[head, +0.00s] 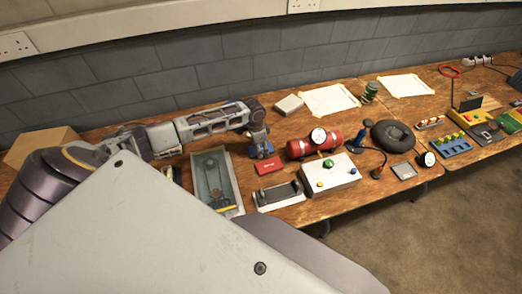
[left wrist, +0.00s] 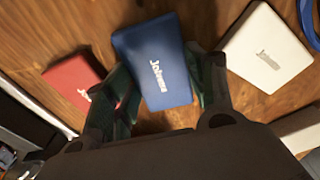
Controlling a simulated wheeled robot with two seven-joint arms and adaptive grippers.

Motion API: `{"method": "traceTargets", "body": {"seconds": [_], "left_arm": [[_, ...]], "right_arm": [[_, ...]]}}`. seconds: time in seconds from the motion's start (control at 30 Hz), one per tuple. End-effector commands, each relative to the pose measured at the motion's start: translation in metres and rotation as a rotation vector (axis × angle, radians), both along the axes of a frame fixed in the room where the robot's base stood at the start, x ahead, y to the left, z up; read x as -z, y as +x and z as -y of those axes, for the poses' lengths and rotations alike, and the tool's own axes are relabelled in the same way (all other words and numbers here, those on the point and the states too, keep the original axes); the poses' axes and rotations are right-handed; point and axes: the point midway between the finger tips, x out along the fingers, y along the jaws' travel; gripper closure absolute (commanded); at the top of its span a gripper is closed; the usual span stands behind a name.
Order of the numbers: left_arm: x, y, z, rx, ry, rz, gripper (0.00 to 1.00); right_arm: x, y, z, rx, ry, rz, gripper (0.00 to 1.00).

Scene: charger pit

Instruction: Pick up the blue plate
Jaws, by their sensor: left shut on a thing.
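The blue plate (left wrist: 154,62) is a flat dark-blue rectangle with white lettering, in the middle of the left wrist view. My left gripper (left wrist: 160,84) has its two green-lined fingers against the plate's opposite sides and is shut on it. The fingers and the dark gripper body hide part of its near end. In the head view my left gripper (head: 263,151) points down at the bench, left of the red cylinder; the plate is hard to make out there. I cannot tell whether the plate is clear of the bench. My right gripper is not in view.
A red plate (left wrist: 74,82) and a white plate (left wrist: 267,56) lie on either side. The wooden bench (head: 228,118) also holds a red cylinder with a gauge (head: 301,148), a white button box (head: 330,176) and a grey tray (head: 236,190). A block wall stands behind.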

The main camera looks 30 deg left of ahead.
Motion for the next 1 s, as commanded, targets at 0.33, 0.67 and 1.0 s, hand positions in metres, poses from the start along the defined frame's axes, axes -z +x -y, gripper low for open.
{"method": "traceTargets", "body": {"seconds": [0.33, 0.67, 1.0], "left_arm": [[-0.002, 0.000, 0.000, 0.000, 0.000, 0.000, 0.71], [-0.031, 0.001, 0.000, 0.000, 0.001, 0.002, 0.71], [-0.080, 0.001, 0.000, 0.000, 0.000, 0.001, 0.71]], "right_arm": [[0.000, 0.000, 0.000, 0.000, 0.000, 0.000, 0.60], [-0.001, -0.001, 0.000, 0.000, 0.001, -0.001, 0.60], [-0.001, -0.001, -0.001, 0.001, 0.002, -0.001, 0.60]]}}
